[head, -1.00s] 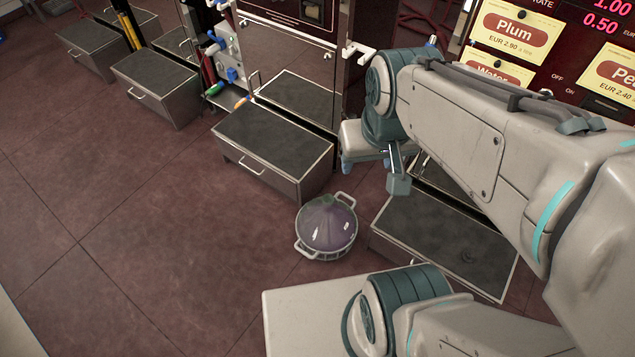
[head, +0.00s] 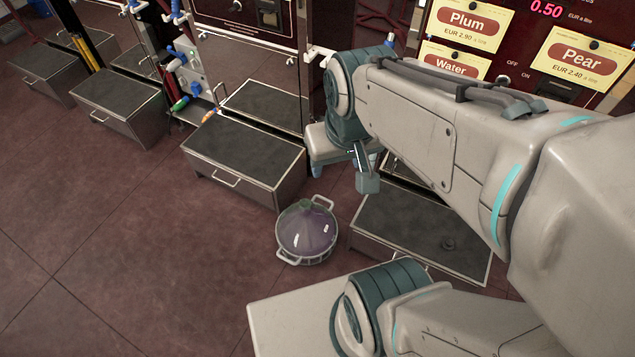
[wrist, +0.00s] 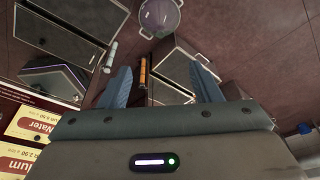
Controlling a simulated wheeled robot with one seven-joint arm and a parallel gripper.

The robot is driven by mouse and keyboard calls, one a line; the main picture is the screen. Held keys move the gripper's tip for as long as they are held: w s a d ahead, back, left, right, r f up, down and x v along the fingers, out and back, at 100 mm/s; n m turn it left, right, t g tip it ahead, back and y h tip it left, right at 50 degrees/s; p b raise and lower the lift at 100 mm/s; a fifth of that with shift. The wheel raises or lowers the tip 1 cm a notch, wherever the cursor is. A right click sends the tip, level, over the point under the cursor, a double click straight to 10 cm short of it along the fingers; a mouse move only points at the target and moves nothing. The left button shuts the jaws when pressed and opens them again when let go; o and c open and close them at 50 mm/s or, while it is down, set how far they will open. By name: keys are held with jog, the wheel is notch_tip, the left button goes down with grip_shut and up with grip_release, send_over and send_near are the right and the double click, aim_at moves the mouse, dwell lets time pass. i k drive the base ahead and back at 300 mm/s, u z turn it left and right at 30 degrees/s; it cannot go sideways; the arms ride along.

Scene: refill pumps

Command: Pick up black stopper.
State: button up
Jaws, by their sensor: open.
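A small round black stopper (head: 448,244) lies on the dark top of the low metal box at right in the head view. My gripper (head: 336,165) hangs at the end of my arm, above and left of that box, well apart from the stopper. In the wrist view its two blue fingers (wrist: 161,80) are spread, with nothing held between them. My arm hides part of the box's far side.
A lidded pot (head: 307,232) stands on the floor left of the stopper's box (head: 385,225). Another low box (head: 243,160) stands behind it to the left. Pump panels with Plum and Pear signs (head: 583,58) rise behind. The floor at left is clear.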

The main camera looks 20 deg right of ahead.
aim_at(447, 244)
jog(key=z, duration=0.55)
jog(key=k, duration=0.65)
jog(key=z, duration=1)
jog(key=i, duration=0.4)
jog(key=z, duration=0.45)
